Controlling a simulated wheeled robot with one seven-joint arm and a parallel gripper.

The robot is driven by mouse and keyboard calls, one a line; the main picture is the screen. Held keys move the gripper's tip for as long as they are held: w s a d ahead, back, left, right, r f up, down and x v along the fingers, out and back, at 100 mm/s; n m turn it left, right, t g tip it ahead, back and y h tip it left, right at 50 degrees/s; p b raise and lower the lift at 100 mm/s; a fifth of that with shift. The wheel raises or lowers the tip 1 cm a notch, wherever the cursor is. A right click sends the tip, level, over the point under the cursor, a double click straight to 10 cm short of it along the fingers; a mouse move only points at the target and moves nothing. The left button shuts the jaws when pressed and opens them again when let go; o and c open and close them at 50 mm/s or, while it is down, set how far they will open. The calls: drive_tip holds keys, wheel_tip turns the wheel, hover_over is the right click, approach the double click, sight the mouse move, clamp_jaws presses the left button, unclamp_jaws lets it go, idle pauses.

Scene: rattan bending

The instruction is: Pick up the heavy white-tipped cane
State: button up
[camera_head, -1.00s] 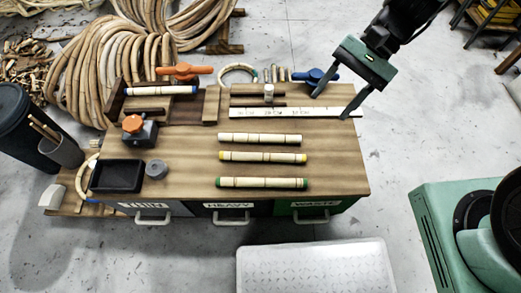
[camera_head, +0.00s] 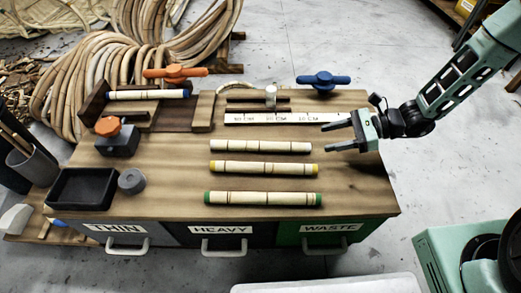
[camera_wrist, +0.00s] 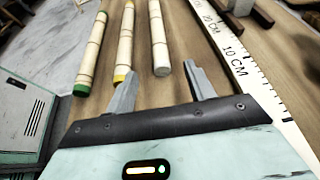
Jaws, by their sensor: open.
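The white-tipped cane (camera_head: 260,147) lies on the wooden bench, the farthest of three parallel canes in the middle. A yellow-tipped cane (camera_head: 263,168) and a green-tipped cane (camera_head: 262,198) lie nearer. My gripper (camera_head: 327,136) is open and empty, just right of the white-tipped cane's right end and apart from it. In the wrist view the white-tipped cane (camera_wrist: 157,36) ends just ahead of the open gripper (camera_wrist: 155,84), between its two fingers. The yellow-tipped cane (camera_wrist: 126,40) lies just beyond the left finger.
A white ruler (camera_head: 285,118) lies behind the canes. Drawers labelled thin (camera_head: 115,230), heavy (camera_head: 222,228) and waste (camera_head: 331,227) are in the bench front. A black tray (camera_head: 84,188) and a grey puck (camera_head: 131,181) stand left.

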sight(296, 144)
drive_tip(key=b+x, duration=0.4)
drive_tip(key=x, duration=0.7)
drive_tip(key=shift+s+a+r+b, duration=0.1)
drive_tip(key=shift+a+r+b, duration=0.05)
drive_tip(key=shift+a+b, duration=0.15)
drive_tip(key=c, duration=1.1)
